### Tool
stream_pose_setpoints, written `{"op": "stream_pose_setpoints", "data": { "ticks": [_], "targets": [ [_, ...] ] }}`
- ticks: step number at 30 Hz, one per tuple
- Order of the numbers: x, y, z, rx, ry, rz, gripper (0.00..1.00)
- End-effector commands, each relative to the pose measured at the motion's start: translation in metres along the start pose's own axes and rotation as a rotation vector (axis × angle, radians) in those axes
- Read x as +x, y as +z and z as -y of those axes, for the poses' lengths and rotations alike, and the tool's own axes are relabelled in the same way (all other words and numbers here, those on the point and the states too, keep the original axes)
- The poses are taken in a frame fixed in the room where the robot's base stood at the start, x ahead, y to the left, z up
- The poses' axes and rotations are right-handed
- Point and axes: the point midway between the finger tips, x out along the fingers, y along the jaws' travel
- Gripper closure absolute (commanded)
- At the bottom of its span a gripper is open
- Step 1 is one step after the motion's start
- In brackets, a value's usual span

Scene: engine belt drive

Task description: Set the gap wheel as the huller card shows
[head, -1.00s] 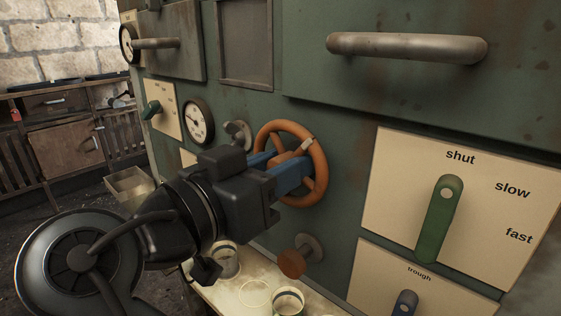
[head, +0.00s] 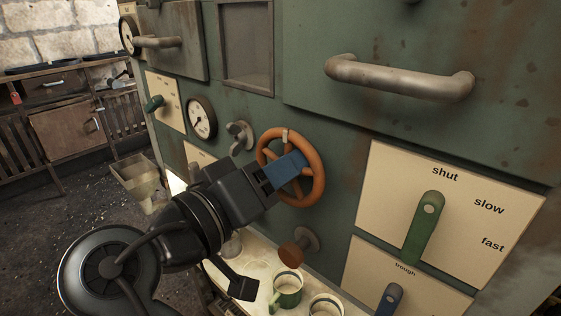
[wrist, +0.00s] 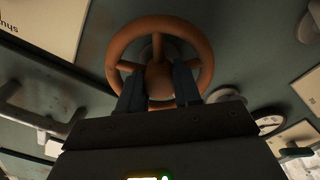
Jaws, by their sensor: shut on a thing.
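The orange gap wheel (head: 319,180) is mounted on the green machine front in the middle of the head view. It has spokes, a hub and a pale mark (head: 285,135) at the top of its rim. My gripper (head: 291,168) reaches it from the lower left, its blue fingers shut on the wheel at its middle. The wrist view shows the wheel (wrist: 205,55) with one finger on each side of the hub (wrist: 159,80). The fingers partly hide the hub and spokes. I cannot make out a huller card in these views.
Right of the wheel is a green lever (head: 425,228) on a plate marked shut, slow and fast. A blue lever (head: 389,300) is below it. A brown knob (head: 293,256) sits under the wheel. Mugs (head: 287,288) stand below. A gauge (head: 201,118) and wing-shaped knob (head: 239,137) are left.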

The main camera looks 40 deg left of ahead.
Motion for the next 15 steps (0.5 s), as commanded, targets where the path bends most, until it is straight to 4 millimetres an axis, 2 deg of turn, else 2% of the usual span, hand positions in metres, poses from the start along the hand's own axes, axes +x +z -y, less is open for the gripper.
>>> {"op": "stream_pose_setpoints", "data": {
  "ticks": [15],
  "targets": [
    [-0.0008, -0.0029, -0.0003, -0.029, -0.001, -0.008, 0.97]
  ]
}}
